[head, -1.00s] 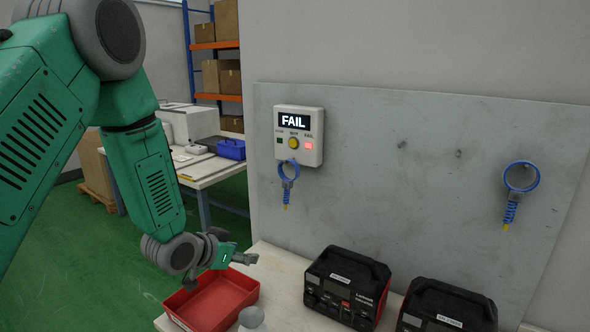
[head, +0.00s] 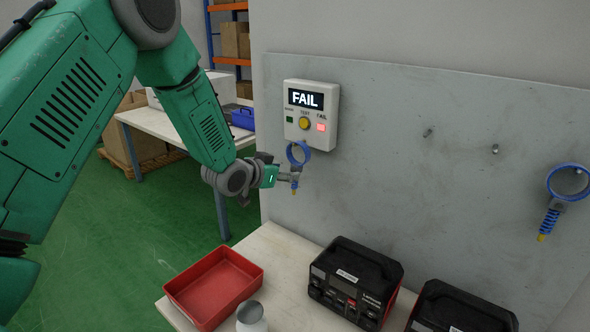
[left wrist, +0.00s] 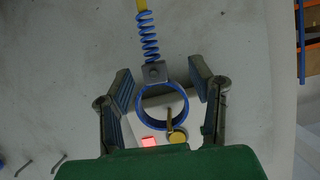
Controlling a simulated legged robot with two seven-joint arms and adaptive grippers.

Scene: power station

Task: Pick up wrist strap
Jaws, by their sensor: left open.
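A blue wrist strap (head: 298,154) with a coiled cord hangs just below the tester box (head: 311,115), whose screen reads FAIL with a red light lit. My left gripper (head: 285,177) is at this strap in the head view. In the left wrist view, the strap's ring (left wrist: 163,106) lies between the two spread fingers of my left gripper (left wrist: 163,92), with a gap on each side. The gripper is open and holds nothing. A second blue wrist strap (head: 568,182) hangs on the panel at the far right. My right gripper is not in view.
A red tray (head: 213,288) and two black power units (head: 355,283) (head: 460,310) stand on the pale bench (head: 285,262) below. A rounded grey object (head: 251,318) is near the front. The grey wall panel (head: 400,180) has two bare pegs.

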